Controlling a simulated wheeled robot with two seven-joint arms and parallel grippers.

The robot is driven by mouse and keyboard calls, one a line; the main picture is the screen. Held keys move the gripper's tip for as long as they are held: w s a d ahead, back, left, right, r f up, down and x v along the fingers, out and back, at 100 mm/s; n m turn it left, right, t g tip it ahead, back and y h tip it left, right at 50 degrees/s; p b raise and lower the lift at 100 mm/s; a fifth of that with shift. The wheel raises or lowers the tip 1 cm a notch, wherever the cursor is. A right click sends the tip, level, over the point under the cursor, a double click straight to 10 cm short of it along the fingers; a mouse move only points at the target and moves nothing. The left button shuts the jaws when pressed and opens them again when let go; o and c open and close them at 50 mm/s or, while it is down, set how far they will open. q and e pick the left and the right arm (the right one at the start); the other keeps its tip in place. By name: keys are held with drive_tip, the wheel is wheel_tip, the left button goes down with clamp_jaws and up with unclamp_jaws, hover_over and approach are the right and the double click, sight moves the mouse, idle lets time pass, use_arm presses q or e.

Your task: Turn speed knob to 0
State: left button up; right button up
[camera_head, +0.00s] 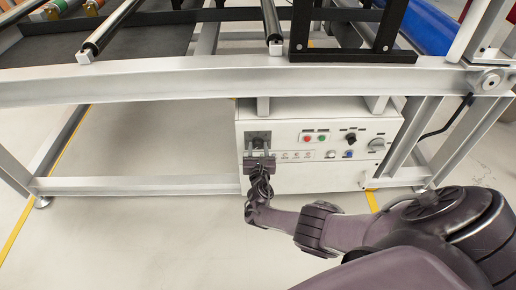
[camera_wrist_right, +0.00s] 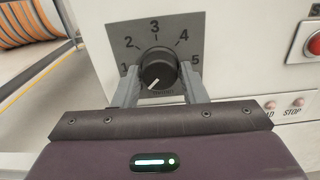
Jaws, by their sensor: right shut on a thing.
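The speed knob is a round black knob (camera_wrist_right: 157,66) on a grey dial plate (camera_wrist_right: 120,38) with the numbers 1 to 5 visible. Its white pointer mark faces down and to the left, below the 1. No 0 shows; the lower part of the plate is hidden behind my gripper. My right gripper (camera_wrist_right: 160,78) has one grey finger on each side of the knob and is shut on it. In the head view, my right gripper (camera_head: 259,151) is at the upper left of the white control box (camera_head: 310,181). My left gripper is not in view.
A grey frame beam (camera_head: 180,84) runs above the box. Open floor (camera_head: 150,225) lies to the left.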

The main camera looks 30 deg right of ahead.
sight(258, 147)
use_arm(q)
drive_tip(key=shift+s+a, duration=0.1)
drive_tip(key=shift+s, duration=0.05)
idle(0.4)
use_arm(e)
drive_tip(key=o, duration=0.9)
drive_tip(key=shift+n, duration=0.3)
drive_tip(key=shift+o, duration=0.2)
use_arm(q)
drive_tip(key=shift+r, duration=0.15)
use_arm(e)
drive_tip(key=shift+s+a+p, duration=0.25)
drive_tip(key=shift+s+p, duration=0.1)
drive_tip(key=shift+p, duration=0.05)
drive_tip(key=p+v, duration=0.2)
drive_tip(key=v, duration=0.2)
drive_tip(key=shift+s+a+r, duration=0.15)
drive_tip(key=shift+s, duration=0.1)
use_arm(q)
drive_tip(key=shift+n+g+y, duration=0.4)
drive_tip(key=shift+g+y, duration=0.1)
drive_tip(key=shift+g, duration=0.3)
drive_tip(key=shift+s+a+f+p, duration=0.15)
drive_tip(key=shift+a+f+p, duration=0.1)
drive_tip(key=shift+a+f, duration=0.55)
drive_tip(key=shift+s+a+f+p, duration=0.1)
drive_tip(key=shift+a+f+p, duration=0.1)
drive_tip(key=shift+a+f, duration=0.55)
use_arm(e)
drive_tip(key=shift+v, duration=1.15)
